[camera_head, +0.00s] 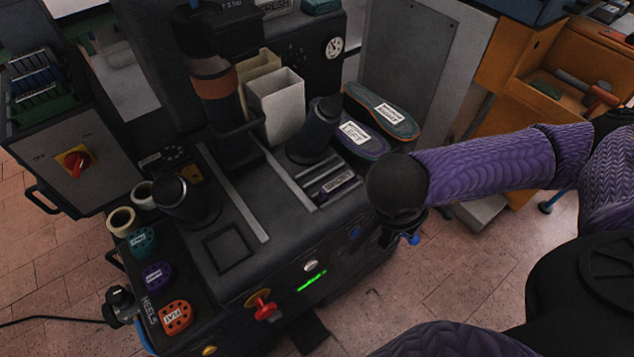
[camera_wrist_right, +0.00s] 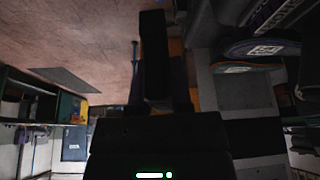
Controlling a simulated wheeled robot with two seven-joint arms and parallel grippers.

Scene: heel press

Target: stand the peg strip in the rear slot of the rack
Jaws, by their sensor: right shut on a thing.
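My right gripper (camera_head: 392,232) hangs just off the right front corner of the black press, with its fingers pointing down and mostly hidden by my wrist. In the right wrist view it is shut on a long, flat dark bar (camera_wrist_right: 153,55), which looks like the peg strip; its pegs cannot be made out. The rack (camera_head: 322,179) seems to be the low dark slotted block on the press's right side, left of my right wrist. A strip with a pale label (camera_head: 340,183) lies along its front part. My left gripper is not in view.
Two labelled insoles, one marked RIGHT (camera_head: 388,112) and one marked LEFT (camera_head: 352,137), lie behind the rack. A dark rounded post (camera_head: 318,125) stands close to the rack's left. Coloured heel pads (camera_head: 176,317) sit at the front left.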

